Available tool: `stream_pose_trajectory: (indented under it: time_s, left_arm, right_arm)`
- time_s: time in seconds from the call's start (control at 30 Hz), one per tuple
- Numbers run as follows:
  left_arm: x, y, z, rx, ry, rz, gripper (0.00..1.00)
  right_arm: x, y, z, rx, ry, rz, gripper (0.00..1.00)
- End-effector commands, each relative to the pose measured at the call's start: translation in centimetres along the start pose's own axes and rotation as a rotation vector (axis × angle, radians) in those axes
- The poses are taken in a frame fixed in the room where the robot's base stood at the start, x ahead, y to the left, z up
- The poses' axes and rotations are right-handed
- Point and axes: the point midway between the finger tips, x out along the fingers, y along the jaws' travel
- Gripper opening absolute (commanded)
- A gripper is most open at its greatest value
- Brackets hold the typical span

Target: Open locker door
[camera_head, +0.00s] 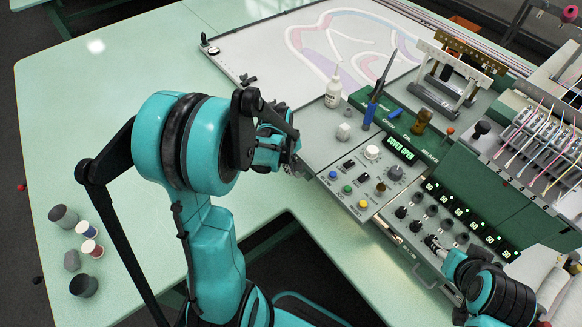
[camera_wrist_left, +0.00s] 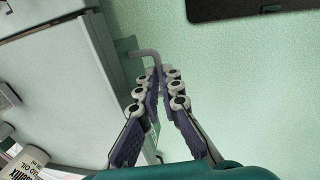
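A grey bent handle (camera_wrist_left: 147,53) stands out from the side of a pale grey cabinet in the left wrist view. I cannot clearly tell the locker door's outline. My left gripper (camera_wrist_left: 160,82) has its padded fingers drawn together at the tips, with the handle's end between them. In the head view my left gripper (camera_head: 287,163) is at the left edge of the control panel (camera_head: 345,207), and my arm hides most of it and the handle. My right gripper (camera_head: 433,243) is above the knob panel, near a front bar handle (camera_head: 424,277); its fingers are too small to judge.
Spools (camera_head: 87,229) and dark pots (camera_head: 83,285) stand on the green table (camera_head: 70,120) at left. The table's middle is clear.

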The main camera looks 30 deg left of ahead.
Motion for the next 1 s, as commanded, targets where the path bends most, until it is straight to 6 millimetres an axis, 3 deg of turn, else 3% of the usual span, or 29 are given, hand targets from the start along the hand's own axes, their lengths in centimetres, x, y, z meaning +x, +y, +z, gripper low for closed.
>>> stream_pose_trajectory:
  time_s: [0.13,0.2,0.63,1.0]
  left_arm:
    - [0.0,-0.2,0.0,0.019,-0.004,0.000,0.00]
    - [0.0,-0.2,0.0,0.018,-0.004,-0.001,0.16]
    - [-0.3,-0.2,0.0,0.018,-0.004,0.000,0.16]
    - [-3.0,-0.2,0.0,0.018,-0.004,0.000,0.16]
  right_arm:
    - [0.1,0.0,0.1,0.000,0.000,0.000,0.51]
    - [0.1,0.0,0.1,0.000,0.000,0.000,0.51]
    - [-0.1,0.0,-0.1,0.000,0.000,0.000,0.51]
    - [-1.8,0.0,-1.3,0.000,0.000,0.000,0.51]
